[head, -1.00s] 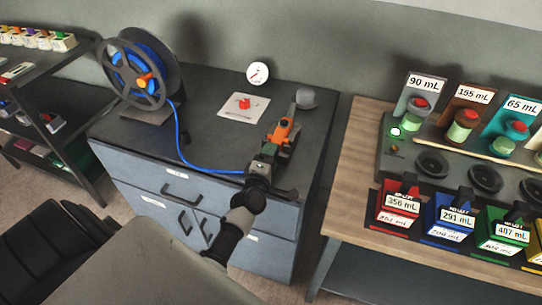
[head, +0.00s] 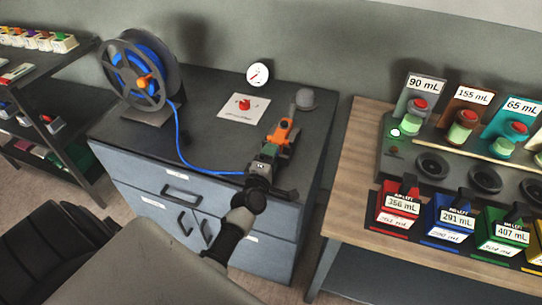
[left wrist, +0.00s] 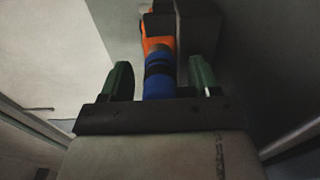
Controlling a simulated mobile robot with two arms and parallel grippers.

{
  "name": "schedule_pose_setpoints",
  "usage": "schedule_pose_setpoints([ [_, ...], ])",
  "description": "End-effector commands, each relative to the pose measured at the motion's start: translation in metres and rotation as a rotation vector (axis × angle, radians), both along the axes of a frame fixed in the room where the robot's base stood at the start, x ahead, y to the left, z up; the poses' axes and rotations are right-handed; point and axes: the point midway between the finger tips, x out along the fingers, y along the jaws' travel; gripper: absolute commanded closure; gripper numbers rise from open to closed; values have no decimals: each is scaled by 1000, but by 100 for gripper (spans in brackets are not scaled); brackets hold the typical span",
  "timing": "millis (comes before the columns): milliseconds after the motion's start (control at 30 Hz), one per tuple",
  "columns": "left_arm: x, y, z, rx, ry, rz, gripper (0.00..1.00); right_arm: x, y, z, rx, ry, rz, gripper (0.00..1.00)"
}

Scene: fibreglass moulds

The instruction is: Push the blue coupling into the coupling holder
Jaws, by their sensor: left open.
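The blue coupling (left wrist: 158,84) is a banded blue cylinder between the two green fingers of my left gripper (left wrist: 160,76) in the left wrist view. Gaps show on both sides of it, and the gripper is open. The coupling's far end meets or lies in front of an orange part (left wrist: 157,42); I cannot tell how deep it sits. A dark block (left wrist: 190,27), which looks like the holder's body, stands behind. In the head view the orange part (head: 283,132) shows just beyond my left gripper (head: 267,157), which hides the coupling. My right gripper is not in view.
A blue hose (head: 184,150) runs from the reel (head: 139,72) across the grey cabinet top (head: 212,145) to my left gripper. A red button (head: 245,104), a gauge (head: 258,75) and a grey dome (head: 306,98) are nearby. A wooden bench (head: 350,170) with cups stands right.

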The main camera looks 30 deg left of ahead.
Motion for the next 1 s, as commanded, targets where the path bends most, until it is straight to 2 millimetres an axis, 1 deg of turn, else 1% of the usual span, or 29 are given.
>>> schedule_pose_setpoints([
  [333, 0, 0, 0, 0, 0, 0, 38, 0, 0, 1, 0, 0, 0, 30],
  [367, 0, 0, 0, 0, 0, 0, 40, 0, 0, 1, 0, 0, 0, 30],
  [700, 0, 0, 0, 0, 0, 0, 92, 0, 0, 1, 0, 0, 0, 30],
  [767, 0, 0, 0, 0, 0, 0, 100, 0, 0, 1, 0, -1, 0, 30],
  [1000, -4, -1, 1, 0, 0, 0, 100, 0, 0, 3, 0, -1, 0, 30],
])
